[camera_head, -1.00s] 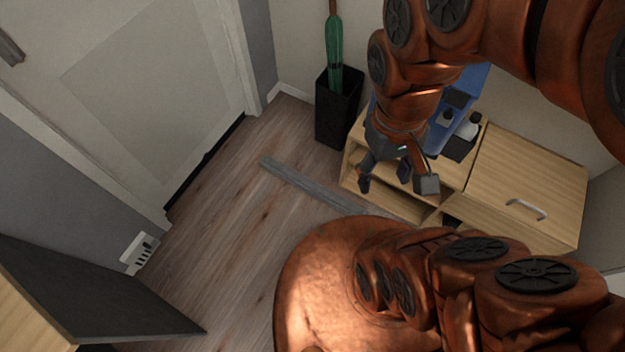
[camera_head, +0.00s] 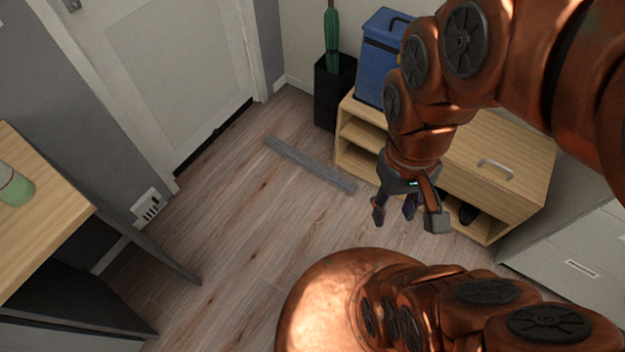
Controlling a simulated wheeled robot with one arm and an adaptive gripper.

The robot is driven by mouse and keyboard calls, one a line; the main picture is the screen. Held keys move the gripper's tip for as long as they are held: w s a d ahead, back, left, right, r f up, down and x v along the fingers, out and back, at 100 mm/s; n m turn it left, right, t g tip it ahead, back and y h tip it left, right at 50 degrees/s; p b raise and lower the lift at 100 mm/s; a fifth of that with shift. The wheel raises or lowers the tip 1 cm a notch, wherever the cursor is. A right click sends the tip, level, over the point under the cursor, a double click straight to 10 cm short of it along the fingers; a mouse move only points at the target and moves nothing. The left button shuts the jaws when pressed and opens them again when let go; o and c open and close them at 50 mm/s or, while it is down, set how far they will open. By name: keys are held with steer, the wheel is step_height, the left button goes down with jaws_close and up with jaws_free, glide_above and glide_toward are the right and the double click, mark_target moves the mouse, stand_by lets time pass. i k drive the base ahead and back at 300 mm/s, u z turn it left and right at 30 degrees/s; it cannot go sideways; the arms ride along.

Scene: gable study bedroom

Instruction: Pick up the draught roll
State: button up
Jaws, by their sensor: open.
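The draught roll (camera_head: 310,164) is a long grey strip lying on the wooden floor, between the door and the low wooden cabinet. Its full length shows, with its right end near the foot of the cabinet. My gripper (camera_head: 394,212) points down to the right of the roll's right end, in front of the cabinet in the picture. It is open, with nothing between its fingers, and is apart from the roll. My arm hides part of the cabinet.
The wooden cabinet (camera_head: 521,169) carries a blue box (camera_head: 378,62). A black stand (camera_head: 333,95) with a green umbrella (camera_head: 332,40) is beside it. A desk (camera_head: 40,225) is at left, grey drawers (camera_head: 575,255) at right. The floor around the roll is clear.

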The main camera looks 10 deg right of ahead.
mark_target(348, 186)
steer(key=u, duration=0.9)
steer(key=i, duration=0.8)
steer(key=z, duration=0.45)
